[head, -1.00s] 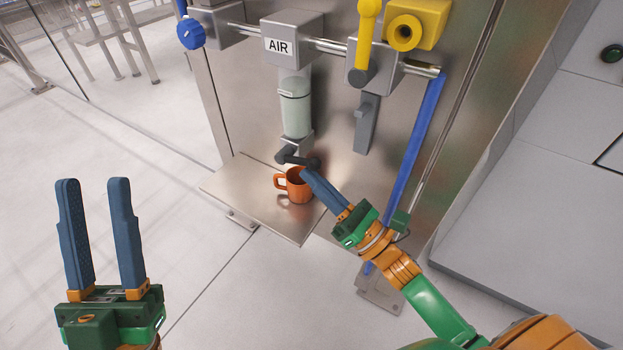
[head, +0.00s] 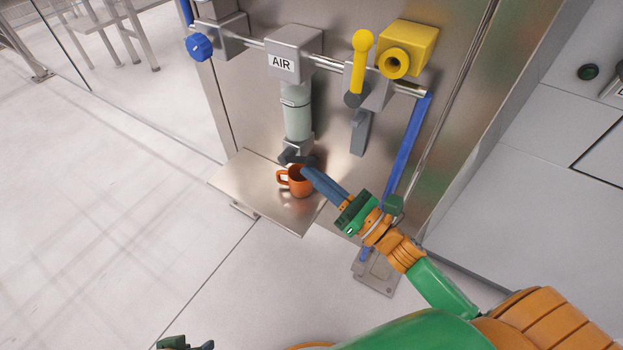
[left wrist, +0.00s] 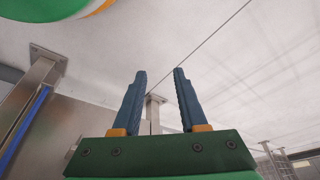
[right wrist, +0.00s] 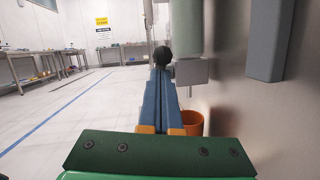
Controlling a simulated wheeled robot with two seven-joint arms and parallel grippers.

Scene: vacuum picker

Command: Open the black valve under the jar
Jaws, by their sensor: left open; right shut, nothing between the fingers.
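The pale green jar (head: 297,115) hangs under the grey block marked AIR. The black valve (head: 290,157) sits below it, its dark handle lying roughly crosswise, just above an orange mug (head: 300,184). My right gripper (head: 307,172) is shut and empty, its tips beside the right end of the valve. In the right wrist view the round black valve end (right wrist: 163,55) shows right at the shut fingertips (right wrist: 159,72); I cannot tell if they touch. My left gripper (left wrist: 160,72) is open and empty, away from the valve; only a bit shows at the head view's bottom edge.
The mug stands on a steel shelf (head: 245,185). A yellow lever (head: 360,60), a yellow fitting (head: 408,48), a blue knob (head: 199,46) and a blue hose (head: 408,145) are on the pipe and panel.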

